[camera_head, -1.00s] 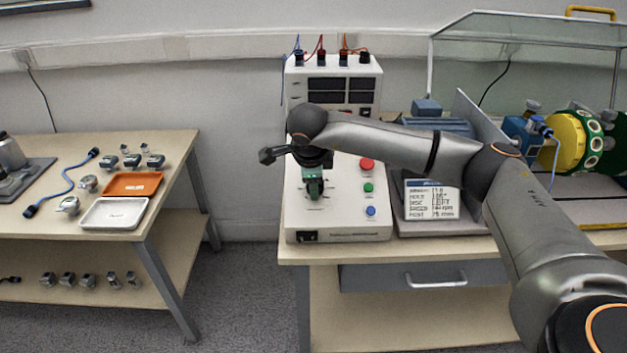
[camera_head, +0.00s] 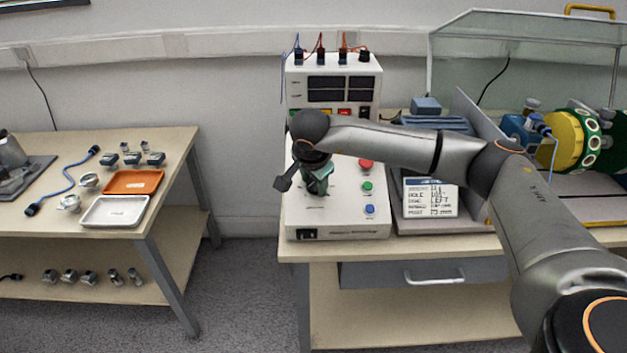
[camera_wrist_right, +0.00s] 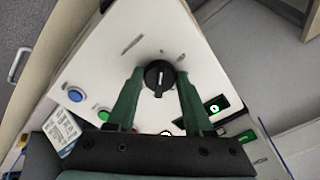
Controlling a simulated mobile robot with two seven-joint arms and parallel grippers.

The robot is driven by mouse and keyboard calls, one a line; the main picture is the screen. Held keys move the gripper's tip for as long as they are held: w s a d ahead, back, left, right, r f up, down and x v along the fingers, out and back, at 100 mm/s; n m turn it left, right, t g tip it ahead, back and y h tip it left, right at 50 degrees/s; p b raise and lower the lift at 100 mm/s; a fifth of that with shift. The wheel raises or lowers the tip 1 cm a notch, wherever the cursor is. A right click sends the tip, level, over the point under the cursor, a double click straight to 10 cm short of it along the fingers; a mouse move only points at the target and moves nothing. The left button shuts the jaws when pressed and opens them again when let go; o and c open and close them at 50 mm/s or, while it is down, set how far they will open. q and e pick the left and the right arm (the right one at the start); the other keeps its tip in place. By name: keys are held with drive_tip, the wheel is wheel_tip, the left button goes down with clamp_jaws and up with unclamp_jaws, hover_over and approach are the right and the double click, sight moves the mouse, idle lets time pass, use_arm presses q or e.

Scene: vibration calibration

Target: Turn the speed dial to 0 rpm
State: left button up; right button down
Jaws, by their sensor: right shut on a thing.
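The speed dial (camera_wrist_right: 159,77) is a round black knob with a pale pointer line, on the sloped white face of the control unit (camera_head: 338,225). In the right wrist view it sits between the two green fingers of my right gripper (camera_wrist_right: 160,84), which are shut on it. In the head view my right gripper (camera_head: 318,184) reaches down onto the panel, and the wrist and fingers hide the dial there. The scale marks around the dial are too small to read. My left gripper is in neither view.
Red, green and blue buttons (camera_head: 370,209) run down the panel's right side. Dark displays (camera_head: 341,89) and plugged leads are above. A left table holds an orange tray (camera_head: 133,182), a white tray (camera_head: 114,211) and small parts.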

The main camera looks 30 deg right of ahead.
idle(0.5)
drive_tip(key=shift+c, duration=2.2)
unclamp_jaws()
drive_tip(key=shift+o, duration=0.6)
drive_tip(key=shift+s+r, duration=0.1)
drive_tip(key=shift+r, duration=0.15)
drive_tip(key=v, duration=1.2)
drive_tip(key=shift+a, duration=0.1)
